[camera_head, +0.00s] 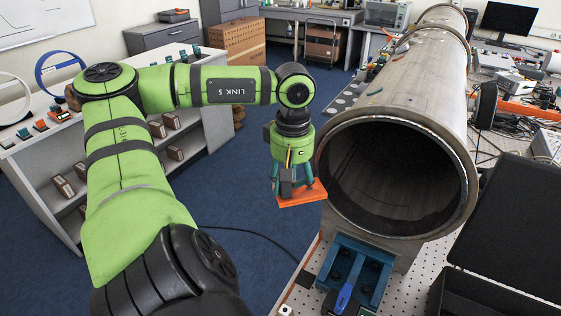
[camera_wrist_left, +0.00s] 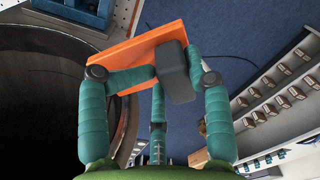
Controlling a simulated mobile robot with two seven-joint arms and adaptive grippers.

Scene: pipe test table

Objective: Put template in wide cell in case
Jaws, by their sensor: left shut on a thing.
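My left gripper (camera_head: 293,184) is shut on the template, a flat orange plate (camera_head: 304,198) with a grey block on it. It holds the template in the air just left of the big pipe's open mouth, beyond the table's edge. In the left wrist view the teal fingers (camera_wrist_left: 155,80) close around the grey block, and the orange plate (camera_wrist_left: 128,52) lies beyond them, tilted. The black case (camera_head: 515,225) is open at the lower right of the head view. Its inside is mostly cut off by the frame, so the wide cell cannot be made out. My right gripper is out of view.
The large metal pipe (camera_head: 425,85) rests on a blue support (camera_head: 357,270) on the perforated table, between my left gripper and the case. A blue-handled tool (camera_head: 344,297) lies at the support. White shelves (camera_head: 130,165) stand left; blue floor is open between.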

